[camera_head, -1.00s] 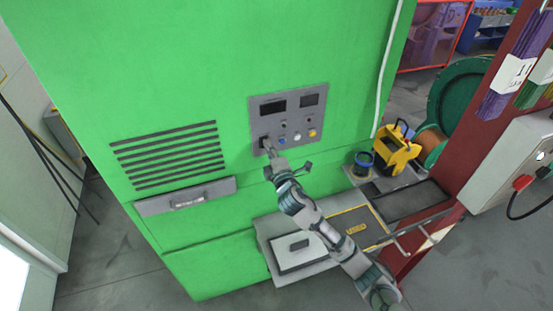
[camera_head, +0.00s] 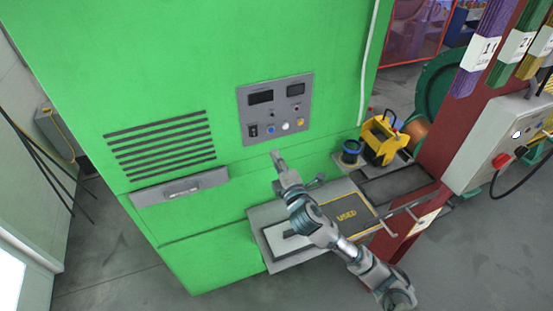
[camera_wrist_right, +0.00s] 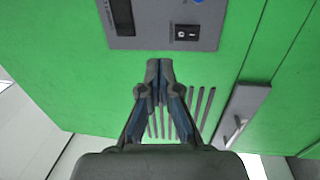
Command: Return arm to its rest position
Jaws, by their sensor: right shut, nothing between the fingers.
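My right gripper (camera_head: 276,155) is in front of the green machine cabinet (camera_head: 180,70), below its grey control panel (camera_head: 275,107), and touches none of the panel's controls. In the right wrist view the two fingers of my right gripper (camera_wrist_right: 159,66) meet at their tips, with nothing between them. A black rocker switch (camera_wrist_right: 187,33) shows on the panel above the fingertips. It also shows in the head view (camera_head: 253,130) at the panel's lower left, with several round buttons beside it. My left gripper is not in view.
A grey shelf (camera_head: 258,218) with a tray marked USED (camera_head: 347,217) juts out below my right arm. A yellow holder (camera_head: 383,138) and a dark round container (camera_head: 351,151) stand to the right. A red post (camera_head: 455,125) carries a grey box (camera_head: 490,150).

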